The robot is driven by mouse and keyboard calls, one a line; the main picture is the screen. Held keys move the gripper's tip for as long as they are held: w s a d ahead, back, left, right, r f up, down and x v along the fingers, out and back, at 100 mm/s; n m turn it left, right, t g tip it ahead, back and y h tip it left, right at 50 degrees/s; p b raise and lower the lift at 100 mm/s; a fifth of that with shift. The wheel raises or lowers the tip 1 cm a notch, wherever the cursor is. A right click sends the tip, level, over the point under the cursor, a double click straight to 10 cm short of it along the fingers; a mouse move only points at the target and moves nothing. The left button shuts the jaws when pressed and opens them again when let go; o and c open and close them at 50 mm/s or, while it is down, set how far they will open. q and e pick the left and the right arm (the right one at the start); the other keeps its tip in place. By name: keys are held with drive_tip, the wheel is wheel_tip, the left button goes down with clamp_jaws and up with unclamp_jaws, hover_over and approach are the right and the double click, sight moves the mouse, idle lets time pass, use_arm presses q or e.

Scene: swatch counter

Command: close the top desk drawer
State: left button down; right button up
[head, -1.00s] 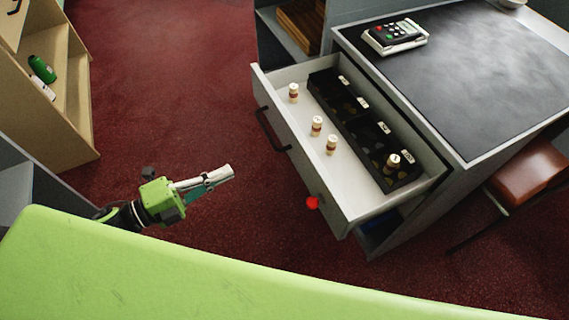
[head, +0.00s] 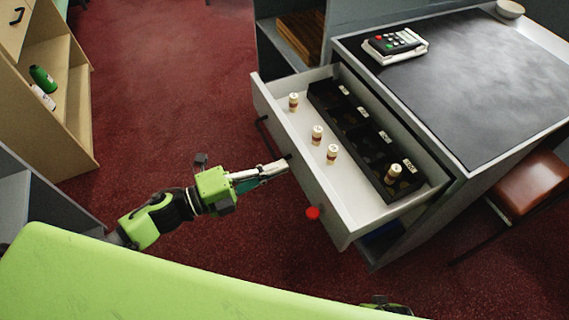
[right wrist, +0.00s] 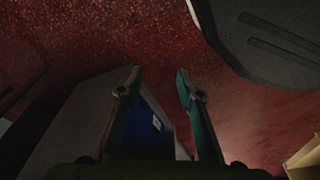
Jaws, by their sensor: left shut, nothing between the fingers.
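The top desk drawer (head: 350,225) is pulled well out of the desk in the head view. Its pale front has a dark bar handle (head: 261,128), partly hidden by my left gripper, and a red round spot or knob (head: 313,213) near its right end. My left gripper (head: 286,163) is shut and empty, with its tips at the drawer front by the handle; I cannot tell whether they touch. My right gripper's fingers (right wrist: 159,75) stand apart and empty in the right wrist view, above the dark red floor.
The drawer holds several small capped bottles (head: 317,135) and a black divided tray (head: 350,125). A card terminal (head: 394,42) and a bowl (head: 510,9) stand on the desk (head: 470,75). A brown stool (head: 530,185) is at right, a shelf (head: 80,110) at left.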

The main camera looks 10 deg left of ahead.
use_arm(q)
drive_tip(key=shift+x, duration=1)
